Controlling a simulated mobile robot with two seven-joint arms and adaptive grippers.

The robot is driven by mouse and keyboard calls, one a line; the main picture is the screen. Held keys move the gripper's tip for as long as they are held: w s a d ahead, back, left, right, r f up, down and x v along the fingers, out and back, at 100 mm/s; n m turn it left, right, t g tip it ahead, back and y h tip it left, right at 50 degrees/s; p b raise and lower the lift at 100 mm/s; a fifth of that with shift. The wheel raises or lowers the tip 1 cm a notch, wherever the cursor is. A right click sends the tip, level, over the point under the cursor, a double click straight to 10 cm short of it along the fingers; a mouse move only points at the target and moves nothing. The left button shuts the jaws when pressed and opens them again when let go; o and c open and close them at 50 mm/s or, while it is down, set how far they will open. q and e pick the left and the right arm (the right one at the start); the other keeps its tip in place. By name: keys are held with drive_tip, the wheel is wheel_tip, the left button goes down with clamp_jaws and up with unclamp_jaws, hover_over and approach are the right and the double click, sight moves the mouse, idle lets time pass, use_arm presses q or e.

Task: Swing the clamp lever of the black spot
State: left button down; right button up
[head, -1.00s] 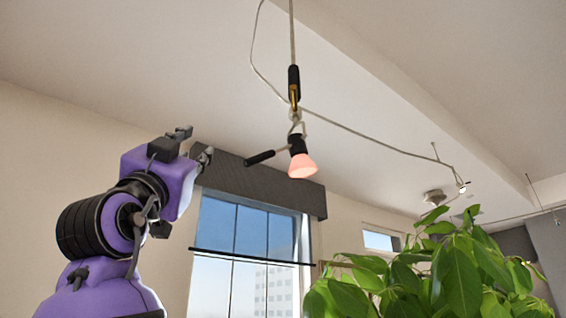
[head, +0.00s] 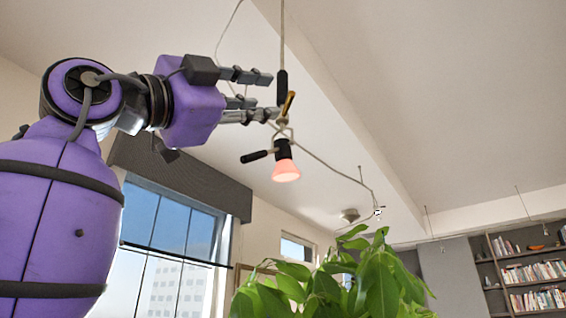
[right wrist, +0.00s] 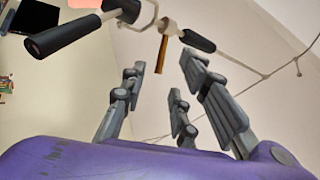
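The black spot (head: 284,166) hangs from a cord, its pink shade lit and tilted downward. A black-handled lever (head: 257,155) sticks out to its left, and a brass-coloured bar (head: 288,104) sits above it below a black sleeve (head: 282,86). I cannot tell which one is the clamp lever. My right gripper (head: 268,98) is open, its fingers pointing right at the height of the bar. In the right wrist view the fingers (right wrist: 165,95) are spread, with the brass bar (right wrist: 162,52) beyond them and the black lever (right wrist: 62,37) at upper left. My left gripper is out of view.
A thin cable (head: 320,158) runs from the spot toward a small ceiling fixture (head: 377,212). A leafy plant (head: 340,285) stands below the spot. A window (head: 170,240) with a dark blind box (head: 180,175) is at left. Bookshelves (head: 530,270) are at right. Space right of the spot is open.

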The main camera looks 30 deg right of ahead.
sight(286, 102)
drive_tip(key=p+x, duration=0.1)
drive_tip(key=x, duration=0.5)
drive_tip(key=shift+d+r, duration=0.2)
clamp_jaws()
